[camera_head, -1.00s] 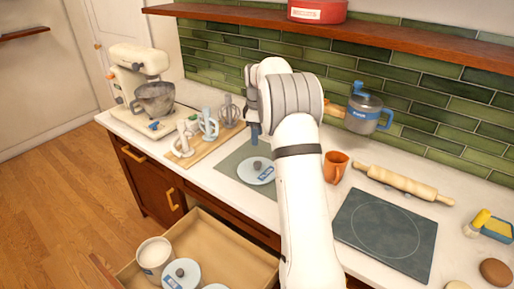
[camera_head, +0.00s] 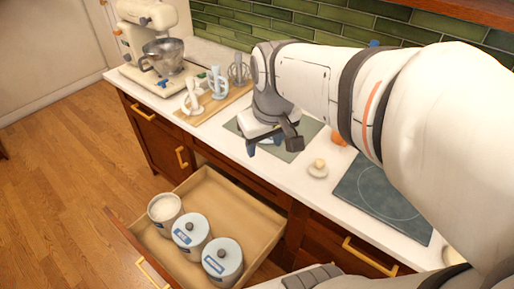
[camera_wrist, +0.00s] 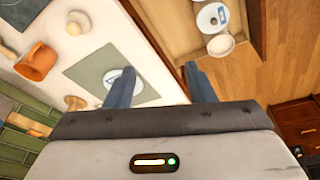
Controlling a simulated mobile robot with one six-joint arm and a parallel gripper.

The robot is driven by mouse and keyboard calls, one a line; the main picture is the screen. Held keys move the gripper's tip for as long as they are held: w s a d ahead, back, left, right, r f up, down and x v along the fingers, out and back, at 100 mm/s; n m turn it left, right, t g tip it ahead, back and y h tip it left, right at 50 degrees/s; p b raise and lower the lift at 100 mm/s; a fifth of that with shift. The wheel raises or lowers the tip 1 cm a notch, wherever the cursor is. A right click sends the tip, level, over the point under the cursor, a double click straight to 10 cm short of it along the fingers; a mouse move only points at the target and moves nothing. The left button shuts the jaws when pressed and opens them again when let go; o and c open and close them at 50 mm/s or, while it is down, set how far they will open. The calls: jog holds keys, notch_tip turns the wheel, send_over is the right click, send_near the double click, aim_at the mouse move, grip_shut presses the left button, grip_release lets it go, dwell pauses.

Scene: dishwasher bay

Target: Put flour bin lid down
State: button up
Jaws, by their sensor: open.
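The flour bin lid (camera_wrist: 112,76), a white disc with a blue label, lies on the grey-green mat (camera_wrist: 88,70) on the counter. In the wrist view one finger covers part of it. In the head view my gripper hides most of the lid and part of the mat (camera_head: 305,130). My gripper (camera_head: 271,148) is open and empty above the mat, its fingers apart; they also show in the wrist view (camera_wrist: 160,88). An open bin with white contents (camera_head: 164,210) stands in the pulled-out drawer (camera_head: 240,212), also seen in the wrist view (camera_wrist: 220,45).
Two lidded bins (camera_head: 191,236) (camera_head: 222,262) stand beside the open one. A stand mixer (camera_head: 150,45) and a wooden board with whisk-like tools (camera_head: 215,100) are left of the mat. An orange mug (camera_wrist: 36,62) and a dark hob (camera_head: 375,190) are to the right.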

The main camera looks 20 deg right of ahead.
jog(key=s+a+f+m, duration=0.1)
jog(key=s+f, duration=0.2)
jog(key=s, duration=0.3)
jog(key=shift+s+a+m+t, duration=0.2)
jog(key=shift+m+t, duration=0.1)
jog(key=shift+m, duration=0.1)
jog(key=shift+f, duration=0.15)
jog(key=shift+w+d, duration=0.1)
jog(key=shift+c, duration=0.4)
